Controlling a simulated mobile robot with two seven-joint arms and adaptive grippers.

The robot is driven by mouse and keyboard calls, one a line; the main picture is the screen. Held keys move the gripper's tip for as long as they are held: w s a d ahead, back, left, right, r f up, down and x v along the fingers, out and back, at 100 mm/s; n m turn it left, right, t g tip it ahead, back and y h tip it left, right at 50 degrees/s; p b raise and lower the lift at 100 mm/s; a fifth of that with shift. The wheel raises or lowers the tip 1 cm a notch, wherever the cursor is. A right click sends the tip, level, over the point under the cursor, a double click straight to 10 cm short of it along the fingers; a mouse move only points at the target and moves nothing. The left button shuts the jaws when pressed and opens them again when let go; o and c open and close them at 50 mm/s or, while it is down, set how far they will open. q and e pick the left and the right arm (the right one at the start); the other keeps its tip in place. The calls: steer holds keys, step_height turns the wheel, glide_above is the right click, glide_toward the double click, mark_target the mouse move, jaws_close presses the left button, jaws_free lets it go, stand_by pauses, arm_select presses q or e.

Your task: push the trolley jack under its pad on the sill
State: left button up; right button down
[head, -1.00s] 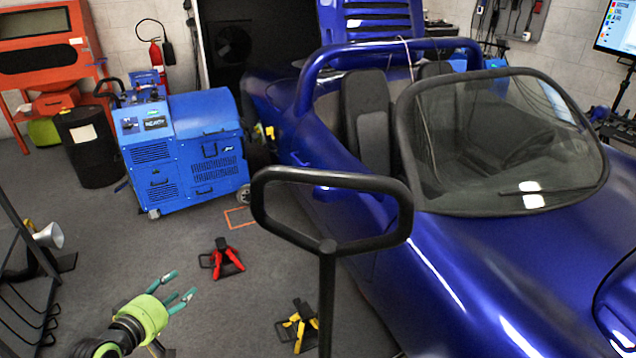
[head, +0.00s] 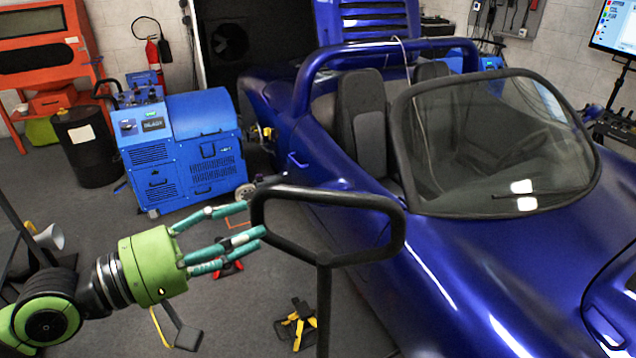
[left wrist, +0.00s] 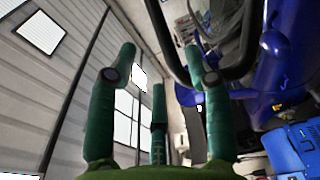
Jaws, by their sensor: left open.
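The trolley jack shows only as its black handle, a looped grip (head: 330,197) on a post that runs down out of the head view. Its body, the pad and the underside of the sill are hidden. The blue car (head: 450,270) stands to the right of the handle. My left gripper (head: 262,212) is open, its green fingers pointing at the left side of the loop. In the head view the fingertips overlap or nearly meet the loop; I cannot tell if they touch. The left wrist view shows the black loop (left wrist: 245,55) beside the spread fingers. My right gripper is not in view.
A red axle stand (head: 229,268) is partly hidden behind my left fingers. A yellow axle stand (head: 296,322) stands on the floor left of the handle post. The blue dynamometer unit (head: 185,150) and a black drum (head: 88,145) stand farther back.

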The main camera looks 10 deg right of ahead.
mark_target(317, 200)
arm_select(q)
steer(key=p+x, duration=0.1)
steer(key=x, duration=0.2)
steer(key=p+x, duration=0.2)
steer(key=r+p+x, duration=0.1)
steer(key=p+x, duration=0.1)
steer(key=x, duration=0.1)
steer(key=shift+d, duration=0.3)
steer(key=x, duration=0.2)
steer(key=p+x, duration=0.1)
steer(key=x, duration=0.1)
steer(key=shift+w+f, duration=0.1)
steer(key=shift+f, duration=0.3)
steer(key=shift+w+d+f, duration=0.15)
steer(key=shift+w+d, duration=0.05)
steer(key=shift+d, duration=0.15)
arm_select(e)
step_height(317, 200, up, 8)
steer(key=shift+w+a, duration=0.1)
